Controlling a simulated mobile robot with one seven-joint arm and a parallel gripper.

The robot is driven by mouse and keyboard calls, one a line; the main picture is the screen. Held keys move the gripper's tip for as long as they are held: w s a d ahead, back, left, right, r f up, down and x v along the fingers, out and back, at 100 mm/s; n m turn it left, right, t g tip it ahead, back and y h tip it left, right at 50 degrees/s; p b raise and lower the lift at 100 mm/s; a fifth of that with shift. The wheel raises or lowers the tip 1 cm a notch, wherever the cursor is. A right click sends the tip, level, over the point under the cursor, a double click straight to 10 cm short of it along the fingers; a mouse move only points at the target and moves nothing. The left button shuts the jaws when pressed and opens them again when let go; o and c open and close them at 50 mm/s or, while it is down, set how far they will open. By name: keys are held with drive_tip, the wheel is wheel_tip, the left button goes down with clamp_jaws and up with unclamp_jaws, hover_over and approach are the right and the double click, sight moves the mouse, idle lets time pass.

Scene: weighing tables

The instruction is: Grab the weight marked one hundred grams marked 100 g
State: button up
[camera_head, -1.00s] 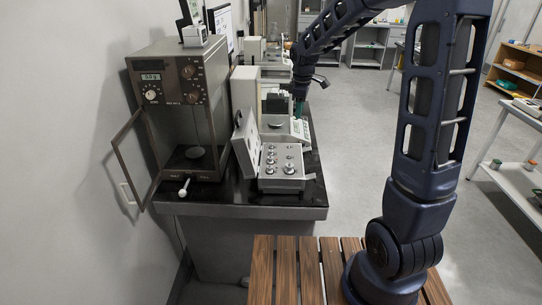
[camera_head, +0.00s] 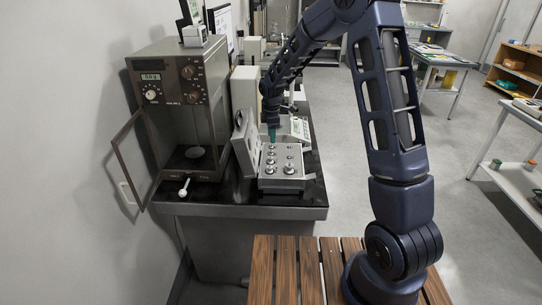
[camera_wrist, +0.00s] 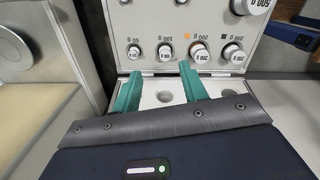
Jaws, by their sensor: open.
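The weight marked 100 g (camera_wrist: 165,51) is a small metal knob-shaped weight standing in the grey weight case (camera_head: 282,184), between a 50 g weight (camera_wrist: 134,51) and a 200 g weight (camera_wrist: 200,54). My gripper (camera_wrist: 160,68) is open and empty. In the wrist view its teal fingers point toward the row, their tips short of the 100 g weight and roughly to either side of it. In the head view my gripper (camera_head: 272,136) is above the far part of the case; individual markings are too small to read there.
A second 200 g weight (camera_wrist: 234,56) and a 500 g weight (camera_wrist: 254,5) share the case. Its raised lid (camera_head: 246,143) stands at the left. A balance cabinet (camera_head: 178,110) with an open glass door is farther left; another instrument (camera_head: 299,128) is behind the case.

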sight(271, 154)
drive_tip(key=shift+s+f, duration=0.2)
drive_tip(key=shift+f, duration=1.55)
drive_tip(key=shift+s+f, duration=0.2)
drive_tip(key=shift+f, duration=1.55)
drive_tip(key=shift+c, duration=0.2)
clamp_jaws()
